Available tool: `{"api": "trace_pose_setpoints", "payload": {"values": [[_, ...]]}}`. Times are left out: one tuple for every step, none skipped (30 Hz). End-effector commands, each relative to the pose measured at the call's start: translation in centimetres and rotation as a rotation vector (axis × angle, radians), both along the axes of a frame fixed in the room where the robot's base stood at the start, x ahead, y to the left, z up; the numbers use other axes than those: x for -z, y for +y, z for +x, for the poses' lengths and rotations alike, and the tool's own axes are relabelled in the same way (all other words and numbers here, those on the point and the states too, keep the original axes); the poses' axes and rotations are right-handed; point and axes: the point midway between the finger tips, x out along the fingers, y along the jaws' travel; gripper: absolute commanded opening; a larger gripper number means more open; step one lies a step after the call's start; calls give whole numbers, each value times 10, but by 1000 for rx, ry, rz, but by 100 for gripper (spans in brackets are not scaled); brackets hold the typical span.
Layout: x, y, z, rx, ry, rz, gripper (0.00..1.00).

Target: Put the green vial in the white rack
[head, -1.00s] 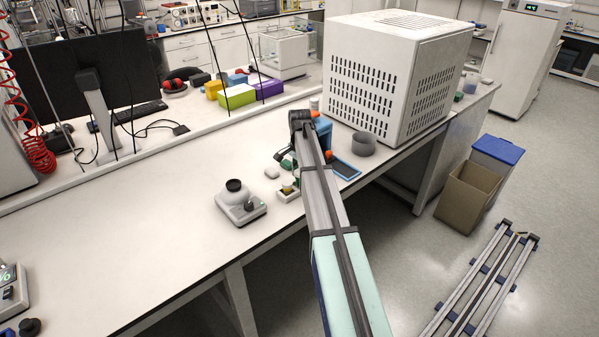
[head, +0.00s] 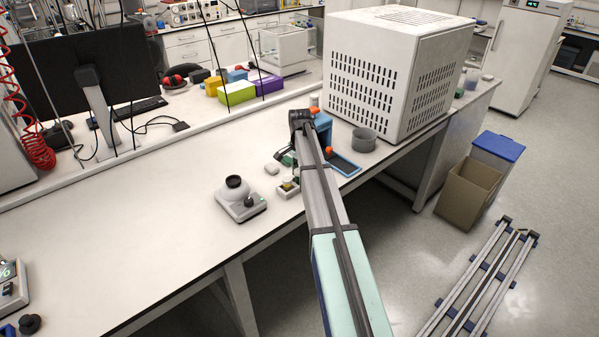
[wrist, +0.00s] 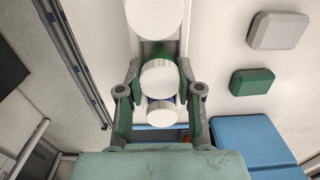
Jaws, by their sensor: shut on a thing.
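My gripper (wrist: 159,92) points down over the bench and is shut on a white-capped vial (wrist: 159,78). I take this for the green vial; its body is mostly hidden below the cap, with some green showing beside it. A small white rack (wrist: 181,44) lies just beyond it at the top of the wrist view, with a large white cap (wrist: 155,15) over it. In the head view the white rack (head: 288,194) stands left of my arm, with a yellowish vial in it. My gripper is mostly hidden behind my arm there. Another white cylinder (wrist: 162,113) shows below the held cap.
A white pad (wrist: 278,30) and a green pad (wrist: 252,82) lie beside the rack. Blue blocks (wrist: 252,140) are close to my gripper. A stirrer-like device (head: 240,200) stands to the left, a grey cup (head: 363,140) and white oven (head: 395,75) to the right.

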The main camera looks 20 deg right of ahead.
Motion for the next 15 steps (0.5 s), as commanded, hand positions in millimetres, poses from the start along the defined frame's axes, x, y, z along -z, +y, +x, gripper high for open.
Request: {"api": "trace_pose_setpoints", "payload": {"values": [[1, 0, 0, 0, 0, 0, 0], [1, 0, 0, 0, 0, 0, 0], [1, 0, 0, 0, 0, 0, 0], [2, 0, 0, 0, 0, 0, 0], [2, 0, 0, 0, 0, 0, 0], [3, 0, 0, 0, 0, 0, 0], [3, 0, 0, 0, 0, 0, 0], [3, 0, 0, 0, 0, 0, 0], [4, 0, 0, 0, 0, 0, 0], [4, 0, 0, 0, 0, 0, 0], [4, 0, 0, 0, 0, 0, 42], [4, 0, 0, 0, 0, 0, 56], [4, 0, 0, 0, 0, 0, 64], [4, 0, 0, 0, 0, 0, 64], [4, 0, 0, 0, 0, 0, 64]]}}
